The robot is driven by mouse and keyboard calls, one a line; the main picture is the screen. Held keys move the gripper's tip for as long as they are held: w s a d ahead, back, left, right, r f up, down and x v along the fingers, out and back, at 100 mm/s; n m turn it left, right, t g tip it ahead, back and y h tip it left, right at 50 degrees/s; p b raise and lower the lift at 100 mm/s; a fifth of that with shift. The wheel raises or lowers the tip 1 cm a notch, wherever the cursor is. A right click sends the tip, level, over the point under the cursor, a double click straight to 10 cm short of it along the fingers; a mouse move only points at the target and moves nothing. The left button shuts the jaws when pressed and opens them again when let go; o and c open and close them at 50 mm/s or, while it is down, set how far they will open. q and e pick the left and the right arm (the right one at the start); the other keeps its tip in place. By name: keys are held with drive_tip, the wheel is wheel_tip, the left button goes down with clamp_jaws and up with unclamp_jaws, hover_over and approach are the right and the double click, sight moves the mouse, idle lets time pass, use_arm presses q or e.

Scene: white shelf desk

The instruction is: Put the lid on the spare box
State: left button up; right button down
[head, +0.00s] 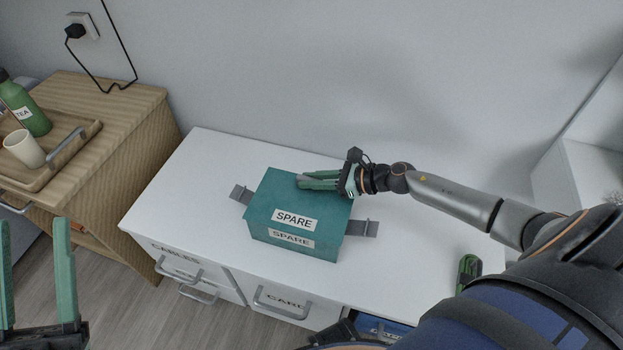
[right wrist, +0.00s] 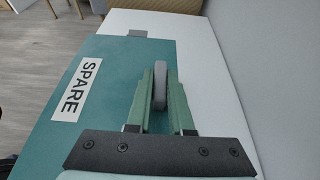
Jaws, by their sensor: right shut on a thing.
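The teal lid (head: 275,198), with a "SPARE" label on top, lies over the teal spare box (head: 262,234), which has its own "SPARE" label in front. The lid looks lined up with the box; I cannot tell if a thin gap is left. My right gripper (head: 302,181) is shut on the lid's grey handle (right wrist: 160,86), and the lid also shows in the right wrist view (right wrist: 118,70). Grey latches stick out at the box's left (head: 241,194) and right (head: 361,228) sides. My left gripper (head: 33,226) is open and empty at the lower left.
A green and black object (head: 468,270) lies at the desk's right. A wooden cabinet at left bears a tray (head: 82,138) with a white cup (head: 24,149) and a green tea bottle (head: 26,108).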

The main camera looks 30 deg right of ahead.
drive_tip(key=c, duration=0.7)
unclamp_jaws()
drive_tip(key=shift+c, duration=0.2)
drive_tip(key=shift+s+d+r, duration=0.15)
drive_tip(key=shift+s+d, duration=0.15)
drive_tip(key=shift+s, duration=0.1)
use_arm(q)
wheel_tip(320, 180, up, 4)
drive_tip(key=s+r+m+h+p, duration=0.1)
drive_tip(key=s+m+h, duration=0.1)
drive_tip(key=h, duration=0.1)
use_arm(e)
drive_tip(key=v, duration=0.6)
use_arm(q)
drive_tip(key=w+f+n+y+p, duration=0.1)
drive_tip(key=w+f+n+y, duration=0.2)
drive_tip(key=f+y, duration=0.2)
drive_tip(key=shift+w+a+f+n, duration=0.15)
drive_tip(key=shift+w+f+n, duration=0.15)
drive_tip(key=shift+w+f, duration=0.1)
use_arm(e)
drive_tip(key=v, duration=0.5)
drive_tip(key=shift+s+d+r, duration=0.1)
drive_tip(key=shift+s+r, duration=0.05)
